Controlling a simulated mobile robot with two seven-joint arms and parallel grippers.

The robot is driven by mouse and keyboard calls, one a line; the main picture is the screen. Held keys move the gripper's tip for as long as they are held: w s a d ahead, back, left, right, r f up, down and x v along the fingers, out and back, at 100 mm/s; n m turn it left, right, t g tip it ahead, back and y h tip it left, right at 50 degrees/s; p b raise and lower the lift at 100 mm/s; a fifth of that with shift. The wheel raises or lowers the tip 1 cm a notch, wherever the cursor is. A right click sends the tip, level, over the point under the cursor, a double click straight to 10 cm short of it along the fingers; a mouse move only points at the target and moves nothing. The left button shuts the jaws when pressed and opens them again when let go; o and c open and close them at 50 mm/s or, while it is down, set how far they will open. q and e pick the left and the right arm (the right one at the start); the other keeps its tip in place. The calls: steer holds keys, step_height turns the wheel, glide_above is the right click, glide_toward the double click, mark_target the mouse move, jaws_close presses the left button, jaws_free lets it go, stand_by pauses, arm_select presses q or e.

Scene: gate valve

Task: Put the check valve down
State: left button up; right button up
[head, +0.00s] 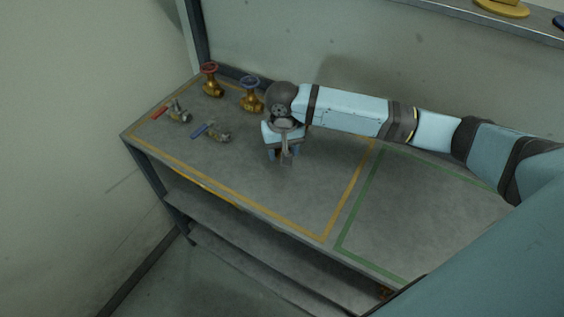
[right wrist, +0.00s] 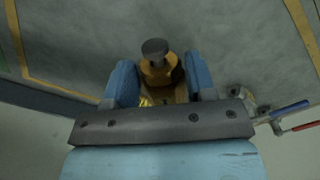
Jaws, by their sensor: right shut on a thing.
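My right gripper (head: 284,155) is low over the bench, inside the yellow-outlined area and to the right of the other valves. In the right wrist view its two blue fingers (right wrist: 161,80) are shut on the check valve (right wrist: 158,70), a brass body with a round grey top. In the head view the gripper mostly hides the valve. I cannot tell whether the valve touches the bench top. My left gripper is not in view.
Red-wheeled (head: 210,81) and blue-wheeled (head: 251,97) gate valves stand at the back left. Red-lever (head: 176,113) and blue-lever (head: 214,133) valves lie in front. The yellow area's front right and the green-outlined area (head: 430,215) look clear. A wall (head: 340,60) runs behind.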

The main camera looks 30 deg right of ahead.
mark_target(283, 173)
steer(key=shift+f, duration=3)
steer(key=o, duration=1.2)
steer(key=shift+f, duration=0.1)
step_height(283, 173, up, 12)
steer(key=shift+r+b, duration=0.1)
steer(key=shift+b, duration=0.2)
steer(key=shift+s, duration=0.1)
